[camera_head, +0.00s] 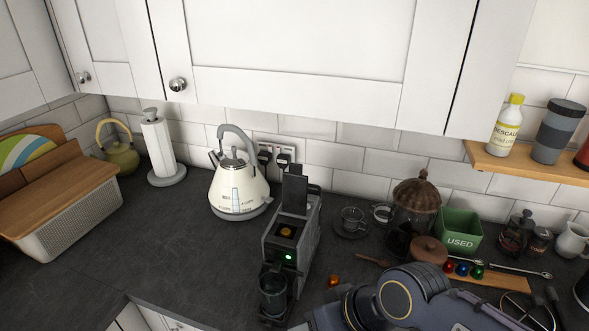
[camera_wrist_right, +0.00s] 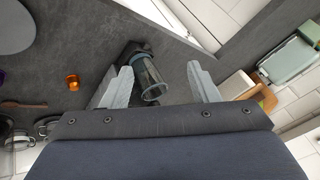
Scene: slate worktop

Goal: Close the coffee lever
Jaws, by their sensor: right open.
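The grey coffee machine (camera_head: 290,240) stands on the worktop with a green light on its front. Its dark lever (camera_head: 295,190) stands up at the top, and an orange-gold capsule (camera_head: 286,232) shows in the opening below it. A glass cup (camera_head: 272,292) is under the spout; it also shows in the right wrist view (camera_wrist_right: 151,80). My right gripper (camera_wrist_right: 159,67) is open, its fingers apart on either side of the glass in that picture; I cannot tell how far off the glass is. The lever is not clear in the wrist view. My left gripper is not in view.
A cream kettle (camera_head: 238,186) stands left of the machine. Left-front worktop is clear.

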